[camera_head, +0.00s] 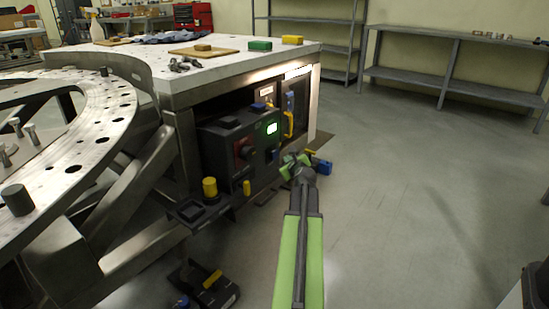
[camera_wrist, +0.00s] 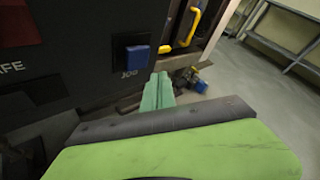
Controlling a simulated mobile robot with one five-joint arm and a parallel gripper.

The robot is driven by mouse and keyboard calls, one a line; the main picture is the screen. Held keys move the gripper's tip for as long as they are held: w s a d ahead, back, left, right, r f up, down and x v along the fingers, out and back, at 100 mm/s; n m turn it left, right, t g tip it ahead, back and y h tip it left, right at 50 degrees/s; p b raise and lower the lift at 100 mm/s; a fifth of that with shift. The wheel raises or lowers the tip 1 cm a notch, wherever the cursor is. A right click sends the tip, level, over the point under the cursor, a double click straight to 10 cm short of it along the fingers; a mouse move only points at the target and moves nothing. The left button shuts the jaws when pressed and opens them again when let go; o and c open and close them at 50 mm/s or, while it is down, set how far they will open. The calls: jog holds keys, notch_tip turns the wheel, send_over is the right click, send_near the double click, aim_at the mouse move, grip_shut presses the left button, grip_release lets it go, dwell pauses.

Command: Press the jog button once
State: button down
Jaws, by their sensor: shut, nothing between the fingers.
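The jog button is a blue square button (camera_wrist: 137,58) in a black surround, with the label JOG below it, on the dark front of the control box in the wrist view. My gripper (camera_wrist: 160,85) is shut and empty, its green fingertips just right of and below the button. I cannot tell whether they touch the panel. In the head view my gripper (camera_head: 297,160) is in front of the right part of the control box (camera_head: 222,150).
A white-topped bench (camera_head: 200,72) stands over the box. A yellow handle (camera_wrist: 188,27) is right of the button. A round metal turret plate (camera_head: 95,150) lies at left. The floor at right (camera_head: 420,190) is clear.

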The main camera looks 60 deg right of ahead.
aim_at(277, 155)
jog(key=shift+w, duration=1.15)
jog(key=shift+w, duration=0.1)
dwell(1.1)
jog(key=shift+w, duration=0.3)
jog(key=shift+w, duration=0.65)
dwell(0.7)
jog(key=shift+s, duration=1.05)
jog(key=s, duration=0.5)
